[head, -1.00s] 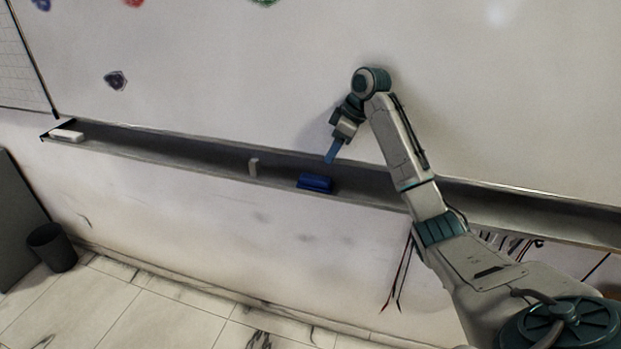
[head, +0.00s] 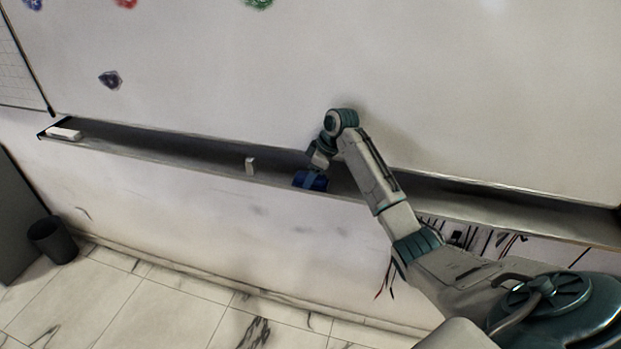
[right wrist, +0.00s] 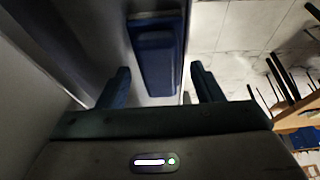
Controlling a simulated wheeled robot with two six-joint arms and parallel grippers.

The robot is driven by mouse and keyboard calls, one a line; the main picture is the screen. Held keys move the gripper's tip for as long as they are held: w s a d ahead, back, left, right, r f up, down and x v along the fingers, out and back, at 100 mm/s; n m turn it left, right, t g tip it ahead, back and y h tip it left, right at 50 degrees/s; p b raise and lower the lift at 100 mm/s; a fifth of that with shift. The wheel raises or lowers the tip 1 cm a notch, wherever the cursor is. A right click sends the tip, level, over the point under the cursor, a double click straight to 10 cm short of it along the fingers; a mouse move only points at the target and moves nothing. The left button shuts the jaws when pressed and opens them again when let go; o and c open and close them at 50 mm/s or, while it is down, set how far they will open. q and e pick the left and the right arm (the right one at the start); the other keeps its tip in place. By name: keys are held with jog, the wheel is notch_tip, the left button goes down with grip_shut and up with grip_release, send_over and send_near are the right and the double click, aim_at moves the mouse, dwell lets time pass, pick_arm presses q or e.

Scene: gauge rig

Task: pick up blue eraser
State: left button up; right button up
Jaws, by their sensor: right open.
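The blue eraser (head: 300,180) lies on the long narrow ledge (head: 210,158) under the whiteboard, near the middle of the head view. My right gripper (head: 312,177) is down at the eraser, and its fingers partly cover it there. In the right wrist view the eraser (right wrist: 157,60) lies ahead of my right gripper (right wrist: 160,88), between the lines of its two blue fingers. The fingers are apart, with a gap on each side of the eraser. Whether the fingertips reach past its near end is hard to tell. My left gripper is not seen.
A small whitish block (head: 250,166) stands on the ledge left of the eraser. A white eraser-like block (head: 64,133) lies at the ledge's left end. A dark bin (head: 52,240) stands on the tiled floor. The whiteboard (head: 220,70) rises behind the ledge.

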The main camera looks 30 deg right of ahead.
jog(key=shift+f, duration=0.25)
dwell(0.5)
jog(key=shift+c, duration=0.4)
jog(key=c, duration=0.8)
